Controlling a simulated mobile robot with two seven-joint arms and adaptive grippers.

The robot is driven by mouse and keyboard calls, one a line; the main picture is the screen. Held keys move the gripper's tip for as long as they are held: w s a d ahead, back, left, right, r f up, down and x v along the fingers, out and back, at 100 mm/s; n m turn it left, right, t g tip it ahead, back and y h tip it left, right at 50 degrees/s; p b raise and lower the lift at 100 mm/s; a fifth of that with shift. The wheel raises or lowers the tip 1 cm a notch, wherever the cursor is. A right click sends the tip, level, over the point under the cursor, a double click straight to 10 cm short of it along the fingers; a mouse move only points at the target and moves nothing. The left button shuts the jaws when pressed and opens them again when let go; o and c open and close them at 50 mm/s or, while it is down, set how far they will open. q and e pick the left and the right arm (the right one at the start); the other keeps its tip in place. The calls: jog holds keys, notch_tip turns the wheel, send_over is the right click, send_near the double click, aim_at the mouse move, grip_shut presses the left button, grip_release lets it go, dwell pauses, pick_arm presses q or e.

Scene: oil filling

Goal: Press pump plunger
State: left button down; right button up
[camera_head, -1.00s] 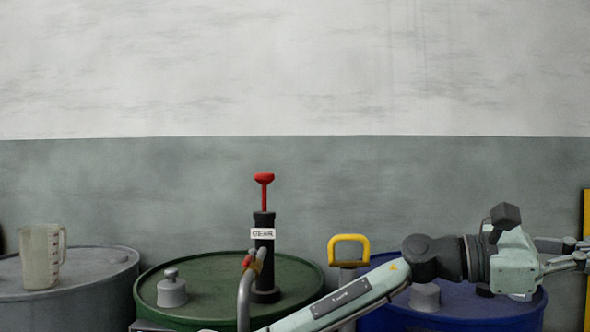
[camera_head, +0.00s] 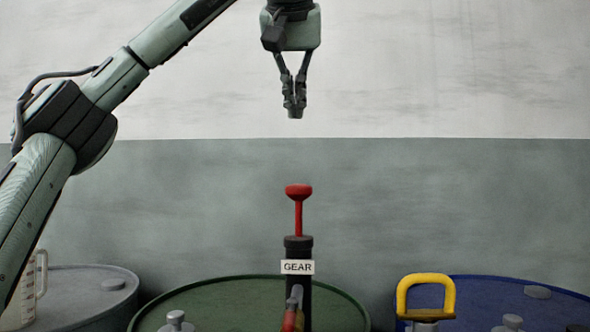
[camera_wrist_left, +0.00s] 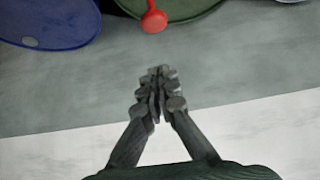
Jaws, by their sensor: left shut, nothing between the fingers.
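The pump (camera_head: 297,246) is a black upright cylinder with a white GEAR label, standing on the green drum (camera_head: 230,300). Its plunger (camera_head: 298,205) is a red rod with a red knob and stands raised out of the cylinder. My left gripper (camera_head: 294,108) points down, shut and empty, in the air above the red knob with a clear gap. In the left wrist view the shut fingers (camera_wrist_left: 158,88) show in the middle, and the red knob (camera_wrist_left: 153,20) is at the top, apart from them. My right gripper is not in view.
A blue drum (camera_head: 480,290) with a yellow handle (camera_head: 426,280) in front of it stands to the right. A grey drum (camera_head: 85,290) and a clear measuring jug (camera_head: 30,295), partly behind my left arm, are at the left. A wall (camera_head: 450,200) is behind.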

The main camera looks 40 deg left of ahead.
pick_arm(q)
jog(key=b, duration=0.1)
send_over(299, 195)
jog(key=f, duration=0.5)
jog(key=w+f, duration=0.1)
jog(key=f, duration=0.1)
jog(key=shift+a+f, duration=0.25)
jog(key=shift+a, duration=0.15)
notch_tip(299, 195, down, 2)
jog(key=shift+s+f+b, duration=0.15)
jog(key=shift+f+b, duration=0.1)
jog(key=shift+b, duration=0.05)
jog(key=shift+f, duration=0.55)
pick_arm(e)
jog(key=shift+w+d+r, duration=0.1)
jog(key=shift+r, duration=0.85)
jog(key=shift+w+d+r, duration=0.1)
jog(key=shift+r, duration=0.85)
